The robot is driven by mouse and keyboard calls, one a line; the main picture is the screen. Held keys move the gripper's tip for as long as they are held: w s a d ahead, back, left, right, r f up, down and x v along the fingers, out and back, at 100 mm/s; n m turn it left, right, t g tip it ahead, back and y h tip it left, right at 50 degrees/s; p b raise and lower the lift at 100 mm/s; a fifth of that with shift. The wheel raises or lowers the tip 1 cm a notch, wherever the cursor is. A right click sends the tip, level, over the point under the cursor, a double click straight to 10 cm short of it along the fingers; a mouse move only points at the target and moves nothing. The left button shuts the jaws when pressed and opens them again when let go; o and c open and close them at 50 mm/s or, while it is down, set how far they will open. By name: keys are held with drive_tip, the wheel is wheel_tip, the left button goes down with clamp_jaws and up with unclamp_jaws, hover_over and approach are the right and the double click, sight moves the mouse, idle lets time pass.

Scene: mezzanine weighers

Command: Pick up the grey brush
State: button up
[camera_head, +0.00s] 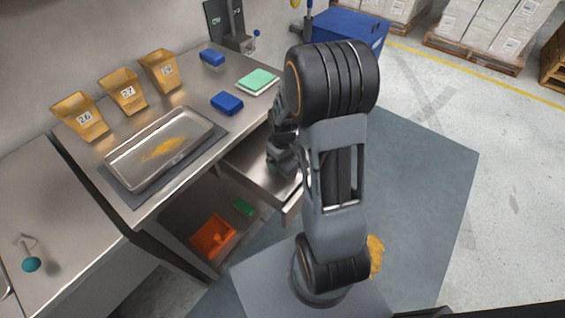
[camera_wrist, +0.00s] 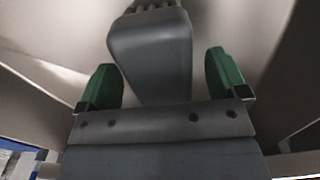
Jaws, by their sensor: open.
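My gripper (camera_head: 277,166) reaches down into the open metal drawer (camera_head: 246,165) under the bench. In the wrist view my gripper (camera_wrist: 163,68) is open, its two green fingers standing wide apart. A smooth grey tapered body with a ridged end, which looks like the grey brush (camera_wrist: 152,50), lies between the fingers. Gaps show on both sides of it near the fingertips. Whether its lower end touches the palm I cannot tell. In the head view my arm and gripper hide the brush.
On the bench are a metal tray (camera_head: 119,159) with yellow material, yellow numbered bins (camera_head: 122,92), blue blocks (camera_head: 227,103) and a green-topped pad (camera_head: 257,81). An orange bin (camera_head: 212,238) sits on the lower shelf. Drawer walls (camera_wrist: 285,75) rise close around my gripper.

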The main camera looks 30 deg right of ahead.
drive_tip(key=c, duration=1.1)
drive_tip(key=shift+o, duration=0.2)
drive_tip(key=shift+r, duration=0.1)
